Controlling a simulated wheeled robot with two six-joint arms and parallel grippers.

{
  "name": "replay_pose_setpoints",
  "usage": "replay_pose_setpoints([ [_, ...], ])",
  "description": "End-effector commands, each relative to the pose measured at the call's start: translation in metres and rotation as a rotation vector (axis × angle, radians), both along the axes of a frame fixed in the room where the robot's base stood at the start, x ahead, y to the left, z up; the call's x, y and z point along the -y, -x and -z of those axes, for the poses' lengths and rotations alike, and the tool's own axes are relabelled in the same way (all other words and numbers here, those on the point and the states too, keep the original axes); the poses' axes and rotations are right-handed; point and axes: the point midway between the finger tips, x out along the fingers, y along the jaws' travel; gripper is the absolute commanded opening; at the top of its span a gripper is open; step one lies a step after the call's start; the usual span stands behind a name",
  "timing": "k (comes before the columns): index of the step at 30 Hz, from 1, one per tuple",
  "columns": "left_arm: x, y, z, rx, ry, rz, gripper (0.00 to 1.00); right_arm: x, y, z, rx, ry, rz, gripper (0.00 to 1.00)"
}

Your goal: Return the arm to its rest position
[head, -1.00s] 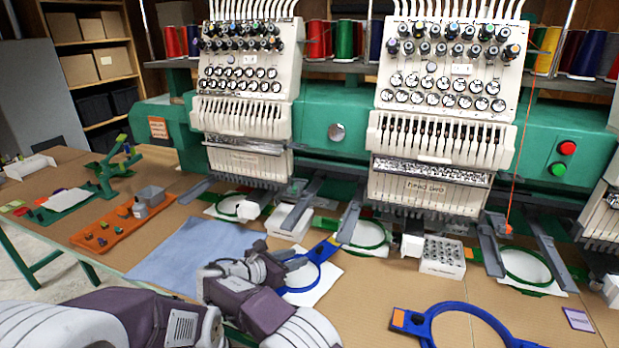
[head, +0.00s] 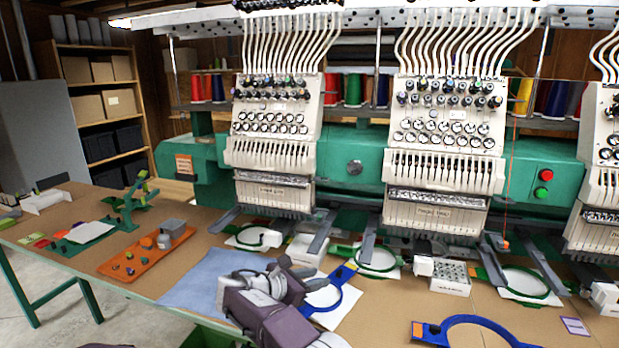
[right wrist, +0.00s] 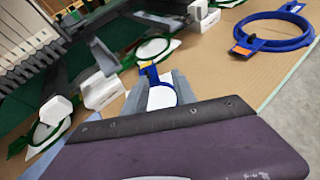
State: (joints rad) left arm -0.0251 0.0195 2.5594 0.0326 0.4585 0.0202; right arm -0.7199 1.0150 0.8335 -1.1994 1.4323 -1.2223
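My right gripper (head: 312,277) is low over the table's front part, beside a blue hoop (head: 338,302) with a white sheet under it. In the right wrist view its grey fingers (right wrist: 161,88) stand apart. My left gripper is not in view.
A large blue hoop (head: 416,330) lies front right. Green hoops (head: 378,268) and a white tray of bobbins (head: 450,278) sit under the embroidery machine (head: 345,168). A blue cloth (head: 205,285) and an orange mat (head: 122,264) lie to the left.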

Motion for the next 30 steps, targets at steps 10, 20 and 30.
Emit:
replay_pose_setpoints([
  [10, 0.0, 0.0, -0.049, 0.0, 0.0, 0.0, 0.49, 0.177, 0.039, -0.084, -0.076, -0.208, 0.32, 0.33],
  [20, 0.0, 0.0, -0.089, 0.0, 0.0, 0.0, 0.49, 0.224, 0.258, -0.004, 0.083, -1.063, 1.137, 0.33],
  [30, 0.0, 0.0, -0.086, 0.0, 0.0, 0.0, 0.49, 0.165, 0.313, 0.057, 0.525, -1.448, 1.865, 0.33],
])
